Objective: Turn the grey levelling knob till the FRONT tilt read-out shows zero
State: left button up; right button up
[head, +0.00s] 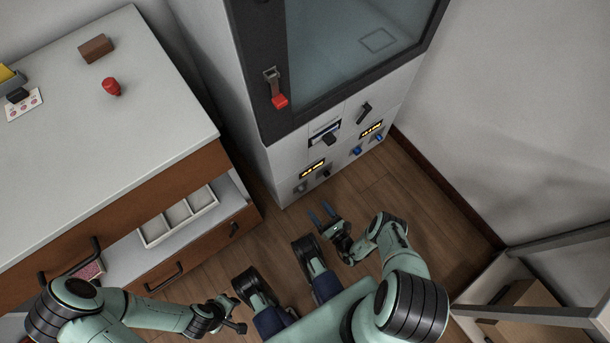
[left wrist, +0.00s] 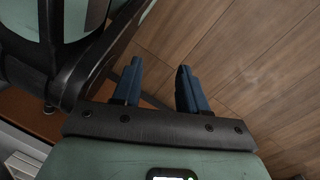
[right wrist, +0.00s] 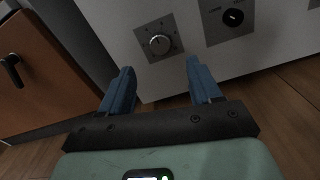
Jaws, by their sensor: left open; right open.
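The grey levelling knob (right wrist: 160,43) sits on a dark plate with marks around it, low on the pale cabinet front in the right wrist view. In the head view it is a small grey shape (head: 300,188) at the cabinet's lower left. An orange-lit read-out (head: 312,168) is above it and another (head: 371,128) is further right; their digits and labels are too small to read. My right gripper (head: 320,212) is open and empty, apart from the knob, its blue fingers (right wrist: 160,70) pointing at the cabinet. My left gripper (head: 238,314) is open and empty over the floor.
A black knob (right wrist: 233,17) is right of the grey one. Blue knobs (head: 356,151) and a dark lever (head: 364,112) are further right. A drawer unit (head: 190,240) stands left, one drawer open. Wooden floor (head: 375,190) is clear before the cabinet.

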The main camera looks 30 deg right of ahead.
aim_at(304, 191)
pick_arm(q)
jog(key=shift+g, duration=0.7)
jog(key=s, duration=0.1)
jog(key=s+f+b, duration=0.2)
jog(key=s, duration=0.1)
jog(key=shift+a, duration=0.25)
pick_arm(e)
jog(key=w, duration=0.9)
jog(key=shift+a, duration=0.4)
jog(key=c, duration=1)
